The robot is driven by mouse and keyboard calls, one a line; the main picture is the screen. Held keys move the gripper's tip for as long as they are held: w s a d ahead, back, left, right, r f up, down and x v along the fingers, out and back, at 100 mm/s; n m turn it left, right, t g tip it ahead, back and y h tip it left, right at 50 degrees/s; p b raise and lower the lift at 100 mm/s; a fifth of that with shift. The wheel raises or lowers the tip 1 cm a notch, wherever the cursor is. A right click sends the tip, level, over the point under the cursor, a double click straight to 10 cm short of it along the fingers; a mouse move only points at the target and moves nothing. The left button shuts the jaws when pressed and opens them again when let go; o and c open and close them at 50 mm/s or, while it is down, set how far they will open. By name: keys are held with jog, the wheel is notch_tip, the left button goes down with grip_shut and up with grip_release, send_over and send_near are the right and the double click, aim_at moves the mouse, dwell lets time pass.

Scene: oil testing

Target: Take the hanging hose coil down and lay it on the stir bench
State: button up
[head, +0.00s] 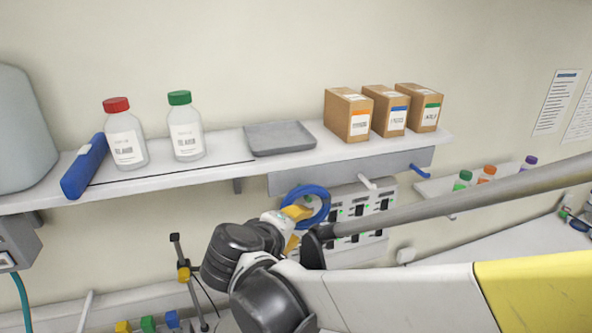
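The blue hose coil (322,192) hangs below the wall shelf, in front of a grey rail. Its lower left part is hidden behind my gripper, and the peg bearing it cannot be made out. My gripper (297,228) has yellow fingers that stand apart, one above the other, at the coil's lower left. The upper finger overlaps the coil in the picture; whether it touches cannot be told. Which surface is the stir bench is unclear; a white worktop (500,262) shows at lower right and another surface, partly cut off, at lower left.
The shelf (225,172) above bears bottles, a blue case (84,166), a grey tray (279,138) and three boxes (386,112). The rail (400,164) has a white and a blue peg. A panel of switches (362,212) is behind. A stand (184,270) is at left.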

jog(key=shift+w, duration=0.1)
grip_shut()
jog(key=shift+r, duration=0.1)
jog(key=shift+r, duration=0.65)
jog(key=s+d+p, duration=0.1)
jog(key=s+d, duration=0.2)
jog(key=s, duration=0.9)
jog(key=s+d+r+p, duration=0.1)
jog(key=s+d, duration=0.3)
jog(key=s, duration=0.8)
jog(key=shift+r+p, duration=0.3)
jog(key=shift+p, duration=0.1)
